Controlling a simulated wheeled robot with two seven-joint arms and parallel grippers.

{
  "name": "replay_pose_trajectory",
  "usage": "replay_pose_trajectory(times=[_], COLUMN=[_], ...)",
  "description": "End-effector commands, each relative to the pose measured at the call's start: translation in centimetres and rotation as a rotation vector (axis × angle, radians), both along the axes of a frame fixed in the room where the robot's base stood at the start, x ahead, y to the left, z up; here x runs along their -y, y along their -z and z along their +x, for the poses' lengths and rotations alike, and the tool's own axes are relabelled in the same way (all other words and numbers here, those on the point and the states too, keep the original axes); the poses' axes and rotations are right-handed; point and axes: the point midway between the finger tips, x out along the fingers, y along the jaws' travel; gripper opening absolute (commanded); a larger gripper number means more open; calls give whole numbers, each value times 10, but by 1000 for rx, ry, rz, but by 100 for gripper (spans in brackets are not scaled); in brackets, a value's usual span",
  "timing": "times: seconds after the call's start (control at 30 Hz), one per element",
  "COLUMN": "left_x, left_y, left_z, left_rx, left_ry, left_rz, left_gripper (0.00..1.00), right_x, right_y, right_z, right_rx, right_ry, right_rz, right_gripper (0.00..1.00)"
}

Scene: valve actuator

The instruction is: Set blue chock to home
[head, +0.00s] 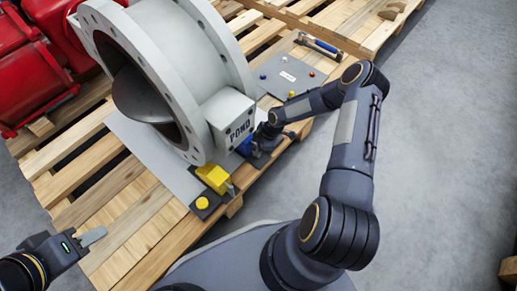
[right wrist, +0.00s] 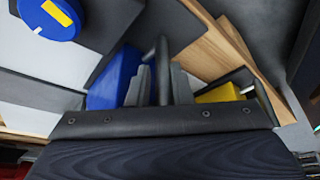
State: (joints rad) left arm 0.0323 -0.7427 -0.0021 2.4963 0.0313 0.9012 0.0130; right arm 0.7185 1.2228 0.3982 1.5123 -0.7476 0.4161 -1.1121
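The blue chock (head: 245,146) sits at the foot of the grey valve body's box, on the right side of the valve. It also shows in the right wrist view (right wrist: 113,80), left of my fingers. My right gripper (head: 263,144) is beside it. In the right wrist view its two fingers (right wrist: 163,86) close in on either side of a thin dark upright handle next to the blue block. My left gripper (head: 94,236) is at lower left, away from the valve, with a pale finger showing; its opening is unclear.
The grey flanged valve (head: 204,45) stands on a slatted wooden pallet (head: 110,228). A yellow chock (head: 213,177) and a yellow button (head: 202,203) are near the pallet edge. A grey panel (head: 292,77) with coloured knobs lies behind. A blue disc (right wrist: 50,17) shows at upper left.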

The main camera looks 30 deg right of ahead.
Motion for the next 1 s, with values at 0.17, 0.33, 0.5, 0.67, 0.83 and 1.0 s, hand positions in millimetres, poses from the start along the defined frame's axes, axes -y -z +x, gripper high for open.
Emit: replay_pose_trajectory(times=[0.17,0.33,0.5,0.67,0.83,1.0], left_x=[0,0,0,0,0,0], left_y=[-3,-15,-25,-30,-30,-30], left_z=[0,0,0,0,0,0], left_rx=[0,0,0,0,0,0], left_ry=[0,0,0,0,0,0], left_rz=[0,0,0,0,0,0], left_gripper=[36,36,36,36,36,36], right_x=[0,10,21,26,28,28], right_y=[-6,-32,-58,-71,-73,-72], right_z=[2,-2,-7,-10,-11,-12], right_rx=[9,9,6,3,2,1], right_ry=[0,1,2,0,-1,0], right_rz=[3,0,0,0,0,0], right_gripper=[22,22,22,22,22,22])
